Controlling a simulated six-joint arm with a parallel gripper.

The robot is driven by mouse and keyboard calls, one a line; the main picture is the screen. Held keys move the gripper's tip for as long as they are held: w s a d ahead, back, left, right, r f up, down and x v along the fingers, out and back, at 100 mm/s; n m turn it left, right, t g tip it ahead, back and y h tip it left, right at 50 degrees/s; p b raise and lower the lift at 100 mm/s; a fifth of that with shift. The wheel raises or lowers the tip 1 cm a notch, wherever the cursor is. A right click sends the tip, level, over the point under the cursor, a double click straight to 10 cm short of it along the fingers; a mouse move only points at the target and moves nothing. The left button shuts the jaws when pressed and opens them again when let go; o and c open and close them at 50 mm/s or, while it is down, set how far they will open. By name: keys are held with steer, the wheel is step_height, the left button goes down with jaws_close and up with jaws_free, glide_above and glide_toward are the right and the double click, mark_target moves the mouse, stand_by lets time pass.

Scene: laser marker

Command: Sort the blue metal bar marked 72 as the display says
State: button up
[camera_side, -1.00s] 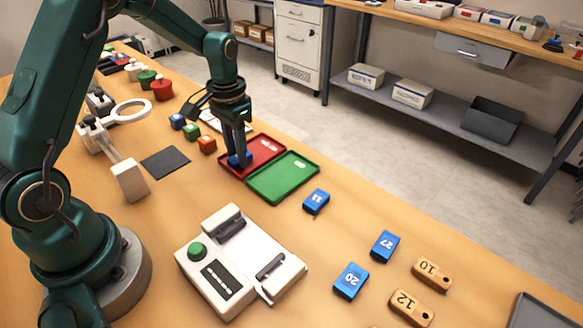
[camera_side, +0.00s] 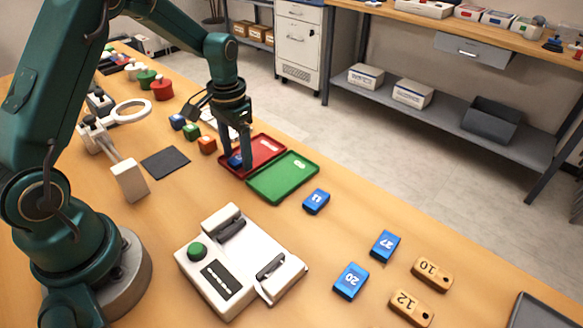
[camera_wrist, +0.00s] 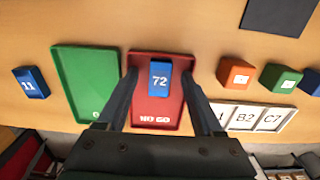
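The blue metal bar marked 72 (camera_wrist: 159,78) lies in the red tray (camera_wrist: 157,112), labelled NO GO, toward its upper end in the wrist view. In the side view the bar (camera_side: 234,160) shows partly between the fingers. My gripper (camera_wrist: 158,88) is open, one finger on each side of the bar with gaps between. The green tray (camera_wrist: 82,72) is empty beside the red one; its label is partly hidden by a finger. The white marking machine (camera_side: 275,255) has a green button (camera_side: 197,250) and a dark display (camera_side: 221,280) showing a row of pale marks I cannot read.
Blue bars marked 11 (camera_side: 316,201), 27 (camera_side: 385,246) and 20 (camera_side: 351,281) lie on the table. Wooden bars marked 10 (camera_side: 432,274) and 12 (camera_side: 411,307) lie nearby. Small coloured blocks (camera_side: 191,131) and a dark mat (camera_side: 165,162) are left of the trays.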

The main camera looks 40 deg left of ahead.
steer(key=shift+r, duration=0.1)
steer(key=shift+r, duration=2.5)
steer(key=shift+w+d+r, duration=0.1)
steer(key=shift+r, duration=0.1)
steer(key=s+d+r+m+t, duration=0.1)
steer(key=s+d+r+t, duration=0.15)
steer(key=r, duration=0.35)
steer(key=s+d+r+t, duration=0.1)
steer(key=s+d+r, duration=0.15)
steer(key=r, duration=0.25)
steer(key=s+d+f+n+t, duration=0.1)
steer(key=s+d, duration=0.3)
steer(key=s, duration=0.7)
steer(key=shift+d+f+t, duration=0.15)
steer(key=shift+f+t, duration=0.3)
steer(key=shift+t, duration=0.1)
